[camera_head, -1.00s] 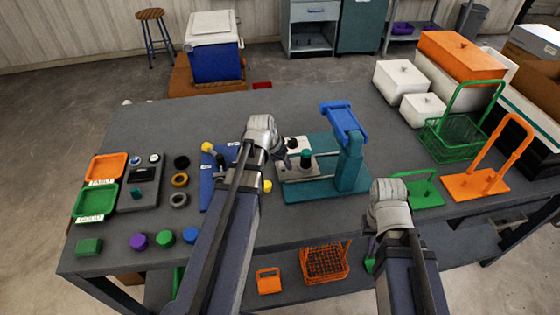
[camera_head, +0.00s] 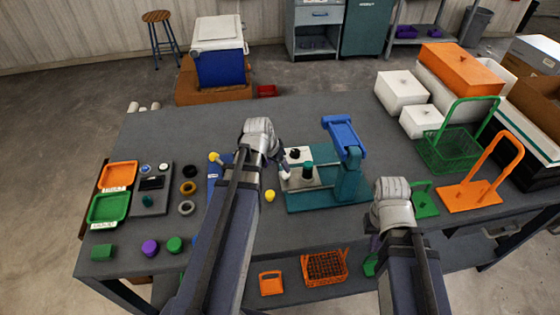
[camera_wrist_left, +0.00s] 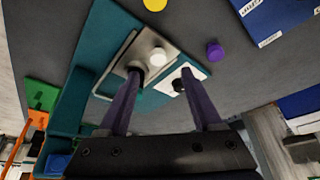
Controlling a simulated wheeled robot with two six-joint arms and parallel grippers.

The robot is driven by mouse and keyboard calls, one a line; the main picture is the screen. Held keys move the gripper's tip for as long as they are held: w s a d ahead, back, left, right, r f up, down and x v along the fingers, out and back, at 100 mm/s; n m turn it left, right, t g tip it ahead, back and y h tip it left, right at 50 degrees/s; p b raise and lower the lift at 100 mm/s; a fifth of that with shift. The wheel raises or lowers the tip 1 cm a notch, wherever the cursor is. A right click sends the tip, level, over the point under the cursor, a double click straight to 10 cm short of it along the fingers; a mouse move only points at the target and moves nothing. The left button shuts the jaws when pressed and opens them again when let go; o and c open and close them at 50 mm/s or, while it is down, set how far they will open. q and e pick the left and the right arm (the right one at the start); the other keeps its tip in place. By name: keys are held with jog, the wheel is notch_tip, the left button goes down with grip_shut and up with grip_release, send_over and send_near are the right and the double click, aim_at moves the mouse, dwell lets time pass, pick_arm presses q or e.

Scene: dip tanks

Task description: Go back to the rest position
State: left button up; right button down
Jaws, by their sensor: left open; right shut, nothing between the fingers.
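My left gripper (camera_wrist_left: 160,80) is open in the left wrist view, with nothing between its fingers. My right wrist (camera_head: 391,200) is over the table's front edge, right of the stand. The right gripper's fingers are hidden behind the wrist.
An orange tray (camera_head: 103,177), a green tray (camera_head: 92,210), rings and caps lie on the left. A green wire basket (camera_head: 425,158), an orange handled stand (camera_head: 447,197) and white boxes (camera_head: 402,82) stand on the right. The table's back middle (camera_head: 290,115) is clear.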

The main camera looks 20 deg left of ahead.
pick_arm(q)
jog(key=s+d+g, duration=0.1)
jog(key=s+d, duration=0.3)
jog(key=d, duration=0.3)
jog(key=s+d+f+m+g+y, duration=0.1)
jog(key=s+d+g, duration=0.1)
jog(key=s+d, duration=0.3)
jog(key=s+d+g+y, duration=0.1)
jog(key=s+d, duration=0.4)
jog(key=d, duration=0.6)
jog(key=shift+s+f+m+g, duration=0.15)
jog(key=shift+f+m+g, duration=0.15)
jog(key=shift+g, duration=0.1)
